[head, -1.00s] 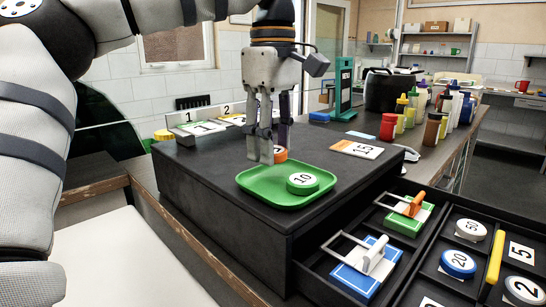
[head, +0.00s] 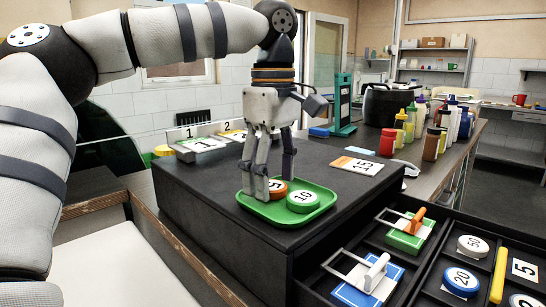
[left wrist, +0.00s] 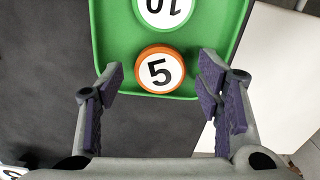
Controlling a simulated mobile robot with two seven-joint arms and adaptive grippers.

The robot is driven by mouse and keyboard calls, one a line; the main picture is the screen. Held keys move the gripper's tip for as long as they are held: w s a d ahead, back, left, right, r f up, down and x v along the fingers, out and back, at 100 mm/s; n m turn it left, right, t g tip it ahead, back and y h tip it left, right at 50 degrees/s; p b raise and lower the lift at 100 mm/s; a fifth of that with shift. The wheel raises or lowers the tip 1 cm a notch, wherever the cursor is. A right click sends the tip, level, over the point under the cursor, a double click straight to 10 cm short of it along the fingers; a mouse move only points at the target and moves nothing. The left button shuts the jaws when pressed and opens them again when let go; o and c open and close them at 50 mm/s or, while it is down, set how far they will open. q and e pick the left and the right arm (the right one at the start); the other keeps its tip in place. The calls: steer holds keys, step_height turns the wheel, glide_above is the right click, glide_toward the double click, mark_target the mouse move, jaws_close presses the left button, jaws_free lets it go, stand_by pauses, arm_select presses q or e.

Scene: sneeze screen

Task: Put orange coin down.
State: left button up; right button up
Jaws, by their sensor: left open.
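The orange coin (head: 275,190), marked 5, lies in the green tray (head: 325,200), beside the green coin (head: 303,201) marked 10. My left gripper (head: 268,185) is over the tray with its fingers open on either side of the orange coin. In the left wrist view the orange coin (left wrist: 160,69) sits near the tray's edge, just ahead of the open left fingers (left wrist: 161,85), with gaps on both sides. The green coin (left wrist: 165,8) is partly cut off there. My right gripper is not in view.
The tray stands on a dark box top (head: 210,187). A card marked 15 (head: 358,166) lies to its right, and numbered cards (head: 203,144) stand behind. Several bottles (head: 432,143) stand at back right. An open drawer (head: 408,272) with coins and stamps is at front right.

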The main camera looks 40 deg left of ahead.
mark_target(273, 185)
arm_select(q)
step_height(273, 185, up, 12)
stand_by(0.3)
steer(key=shift+f, duration=0.15)
